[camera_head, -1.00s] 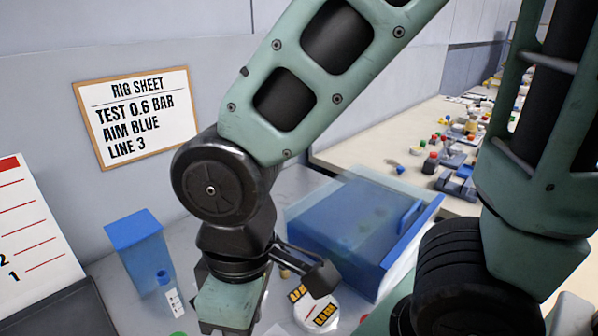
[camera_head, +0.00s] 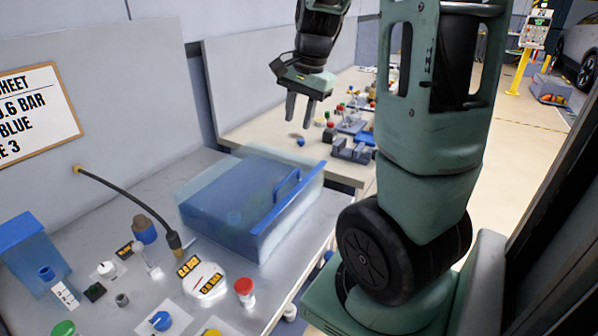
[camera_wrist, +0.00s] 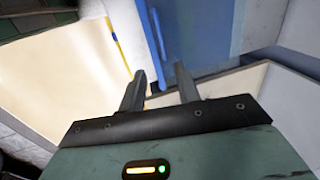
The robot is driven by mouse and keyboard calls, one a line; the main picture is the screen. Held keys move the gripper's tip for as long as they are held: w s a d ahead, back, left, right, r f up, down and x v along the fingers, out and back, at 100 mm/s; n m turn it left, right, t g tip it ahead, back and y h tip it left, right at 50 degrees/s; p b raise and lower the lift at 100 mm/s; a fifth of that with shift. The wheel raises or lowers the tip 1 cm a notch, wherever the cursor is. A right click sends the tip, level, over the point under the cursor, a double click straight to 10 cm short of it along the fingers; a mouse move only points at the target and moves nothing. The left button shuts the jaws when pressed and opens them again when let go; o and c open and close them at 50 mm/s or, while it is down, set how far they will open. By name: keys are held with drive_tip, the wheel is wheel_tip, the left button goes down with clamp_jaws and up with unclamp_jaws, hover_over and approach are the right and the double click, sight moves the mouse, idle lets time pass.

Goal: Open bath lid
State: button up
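The bath (camera_head: 225,222) is a blue box on the grey bench, with a translucent blue lid (camera_head: 235,185) that is down over it. A blue bar handle (camera_head: 287,184) stands on the lid's right part. My gripper (camera_head: 300,122) hangs in the air above and behind the bath's right side in the head view, fingers pointing down, apart from the handle. In the wrist view, my gripper (camera_wrist: 161,82) has its two fingers spread with nothing between them. The blue lid (camera_wrist: 195,35) and its handle (camera_wrist: 151,32) show beyond the fingertips.
A black hose (camera_head: 135,202) curves from the wall to the bench. Bottles, a red-capped jar (camera_head: 244,290), labels and a blue dispenser (camera_head: 30,255) stand left and in front of the bath. A second table (camera_head: 260,130) with several small parts lies behind.

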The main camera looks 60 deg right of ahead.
sight(286, 179)
drive_tip(key=w+f, duration=0.1)
drive_tip(key=f, duration=0.4)
drive_tip(key=w+f, duration=0.1)
drive_tip(key=f, duration=0.5)
drive_tip(key=w+f, duration=0.1)
drive_tip(key=f, duration=0.5)
drive_tip(key=shift+w+a, duration=0.2)
drive_tip(key=shift+w, duration=0.05)
clamp_jaws()
